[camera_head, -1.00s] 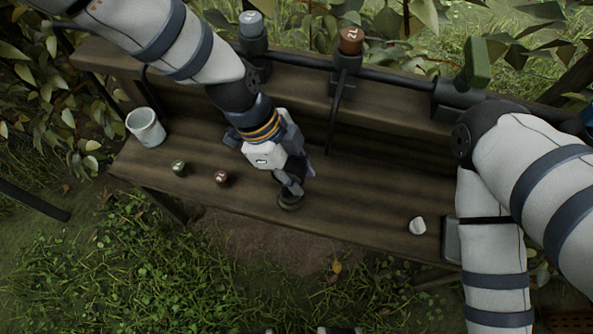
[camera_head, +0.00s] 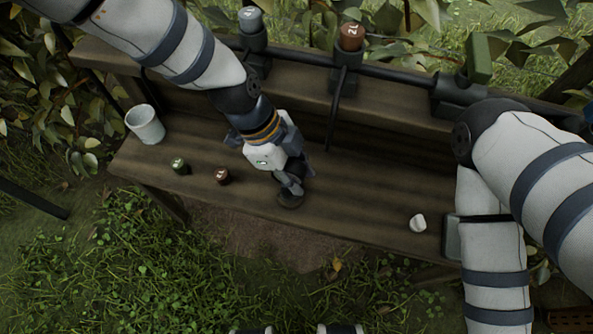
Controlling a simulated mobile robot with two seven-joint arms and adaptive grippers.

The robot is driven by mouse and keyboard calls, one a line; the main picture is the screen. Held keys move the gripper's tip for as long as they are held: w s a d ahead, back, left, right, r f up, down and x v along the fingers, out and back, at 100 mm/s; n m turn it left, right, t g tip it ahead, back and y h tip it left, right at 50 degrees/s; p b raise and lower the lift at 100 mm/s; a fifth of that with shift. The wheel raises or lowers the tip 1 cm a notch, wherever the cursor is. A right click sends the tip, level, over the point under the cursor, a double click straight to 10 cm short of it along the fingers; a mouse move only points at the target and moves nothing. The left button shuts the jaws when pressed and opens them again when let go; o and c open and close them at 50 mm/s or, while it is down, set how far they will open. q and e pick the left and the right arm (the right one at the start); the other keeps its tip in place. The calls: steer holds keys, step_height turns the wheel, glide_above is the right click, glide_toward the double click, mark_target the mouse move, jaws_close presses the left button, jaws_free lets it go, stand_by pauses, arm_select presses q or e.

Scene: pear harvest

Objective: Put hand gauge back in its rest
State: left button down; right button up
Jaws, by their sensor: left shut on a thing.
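My left gripper (camera_head: 291,188) points down over the front middle of the wooden bench (camera_head: 340,215). Its fingers are shut on a small dark round object (camera_head: 291,202) at bench level, near the front edge. Fingers and wrist hide much of this object, so I cannot tell whether it is the hand gauge, its rest, or both together. My right arm comes in from the right and runs down out of the picture; its gripper is out of view.
A pale cup (camera_head: 146,126) stands at the bench's left end. A green knob-like piece (camera_head: 179,165) and a brown one (camera_head: 222,176) lie left of my gripper. A white piece (camera_head: 418,222) lies at right. Grey (camera_head: 251,22) and brown (camera_head: 351,37) capped posts stand on the back ledge.

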arm_select(q)
steer(key=shift+f+b, duration=0.3)
steer(key=shift+f, duration=0.3)
stand_by(0.3)
steer(key=c, duration=1.3)
jaws_free()
steer(key=v, duration=1.2)
steer(key=shift+r, duration=0.1)
